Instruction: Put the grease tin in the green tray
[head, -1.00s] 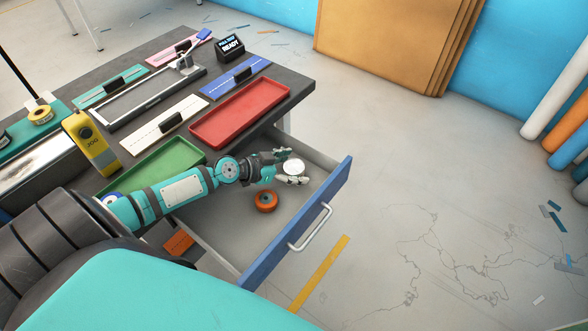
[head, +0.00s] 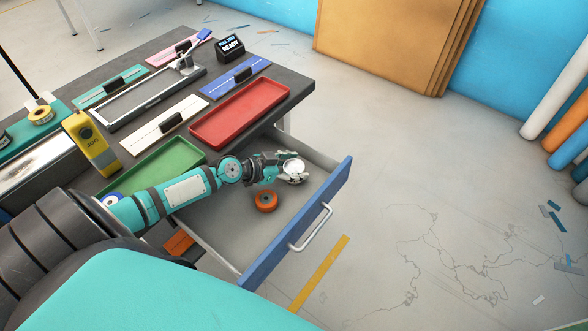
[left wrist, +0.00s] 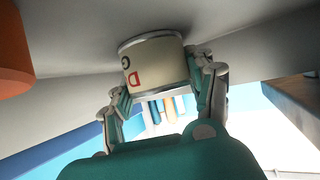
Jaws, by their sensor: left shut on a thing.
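The grease tin, a short white can with a pale lid (head: 293,166), is in the open drawer, held between the fingers of my left gripper (head: 287,171). In the left wrist view the tin (left wrist: 155,62) shows a cream side with red and dark letters and metal rims. Both fingers of the left gripper (left wrist: 165,88) press its sides. I cannot tell whether the tin still touches the drawer floor. The green tray (head: 181,152) lies on the bench left of the drawer, partly hidden behind my left arm. My right gripper is not in view.
An orange roll (head: 265,201) sits in the drawer (head: 235,225) near the tin. The blue drawer front (head: 295,225) stands up on the right. A red tray (head: 240,113) lies beyond the green tray. A yellow device (head: 90,145) stands at the green tray's left.

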